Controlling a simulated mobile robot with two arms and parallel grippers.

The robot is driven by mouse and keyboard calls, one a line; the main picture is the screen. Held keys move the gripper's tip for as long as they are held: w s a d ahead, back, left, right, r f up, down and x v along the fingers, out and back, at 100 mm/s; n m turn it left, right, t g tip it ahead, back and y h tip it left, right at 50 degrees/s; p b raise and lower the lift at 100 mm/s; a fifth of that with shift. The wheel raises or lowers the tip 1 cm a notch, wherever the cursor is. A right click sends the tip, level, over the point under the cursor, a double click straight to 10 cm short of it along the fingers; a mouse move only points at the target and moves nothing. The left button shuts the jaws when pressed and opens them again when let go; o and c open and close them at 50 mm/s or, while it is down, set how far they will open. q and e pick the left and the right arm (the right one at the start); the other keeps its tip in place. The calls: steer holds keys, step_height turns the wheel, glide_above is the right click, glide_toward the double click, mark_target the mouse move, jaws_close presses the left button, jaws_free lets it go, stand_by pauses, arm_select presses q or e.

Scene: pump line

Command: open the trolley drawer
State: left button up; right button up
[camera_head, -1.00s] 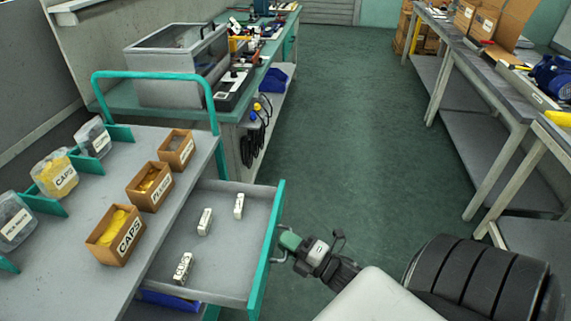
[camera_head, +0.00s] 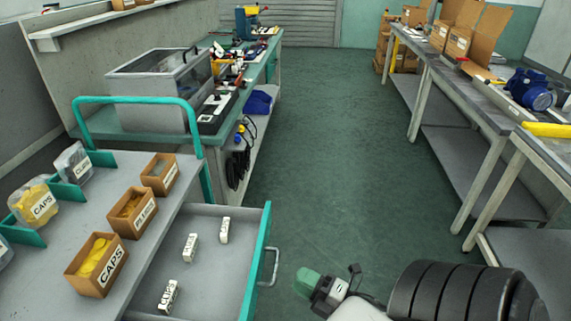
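The trolley (camera_head: 182,194) stands at the left, with its grey drawer (camera_head: 215,258) pulled out to the right. The drawer has a teal front (camera_head: 257,262) with a metal bar handle (camera_head: 273,267). Three small white labelled pieces lie inside it, one of them at the near end (camera_head: 169,296). My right gripper (camera_head: 307,282), with green fingertips, is to the right of the handle and apart from it. It holds nothing that I can see, and the gap between its fingers does not show. My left gripper is not in view.
A long workbench (camera_head: 475,100) runs along the right. The green floor (camera_head: 345,150) between is clear.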

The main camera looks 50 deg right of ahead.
steer(key=shift+v, duration=1.6)
